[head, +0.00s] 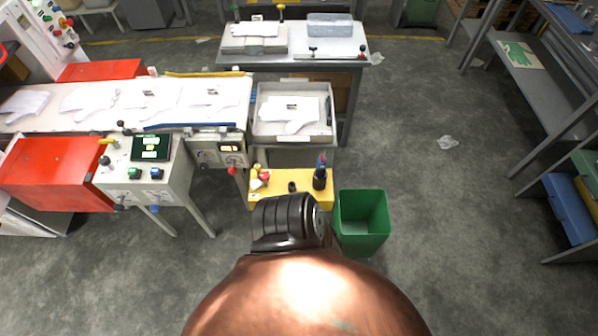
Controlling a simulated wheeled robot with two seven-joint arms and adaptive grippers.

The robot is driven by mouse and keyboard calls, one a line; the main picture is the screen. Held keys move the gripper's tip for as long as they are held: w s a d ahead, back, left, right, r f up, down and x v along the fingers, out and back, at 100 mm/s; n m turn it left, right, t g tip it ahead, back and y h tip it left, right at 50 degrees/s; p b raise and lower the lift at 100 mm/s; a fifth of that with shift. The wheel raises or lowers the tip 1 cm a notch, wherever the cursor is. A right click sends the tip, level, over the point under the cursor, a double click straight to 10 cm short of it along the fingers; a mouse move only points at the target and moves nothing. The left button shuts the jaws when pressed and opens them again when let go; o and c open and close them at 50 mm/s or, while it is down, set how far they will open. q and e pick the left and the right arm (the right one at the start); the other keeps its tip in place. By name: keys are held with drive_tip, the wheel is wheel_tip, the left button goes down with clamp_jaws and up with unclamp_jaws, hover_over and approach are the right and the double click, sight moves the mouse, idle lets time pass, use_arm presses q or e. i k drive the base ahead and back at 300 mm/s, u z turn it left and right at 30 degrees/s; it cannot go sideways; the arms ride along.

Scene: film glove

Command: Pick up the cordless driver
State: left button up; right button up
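I cannot make out the cordless driver for certain. A yellow bench or tray (272,203) stands near the middle, partly hidden by my own body. On it, a dark upright object (319,181) with blue and red at its top stands at the right end. A small black item (291,187) is beside it, and small red, yellow and white items (259,180) are at the left end. These are too small to identify. Neither of my grippers is in view.
A green bin (362,217) stands right of the yellow bench. A grey tray (292,136) holds a white glove shape. A conveyor (240,92) with white gloves and a control box (150,170) are at left. Shelves (535,82) line the right.

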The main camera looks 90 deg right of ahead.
sight(320, 168)
drive_tip(key=i, duration=1.6)
drive_tip(key=z, duration=4.85)
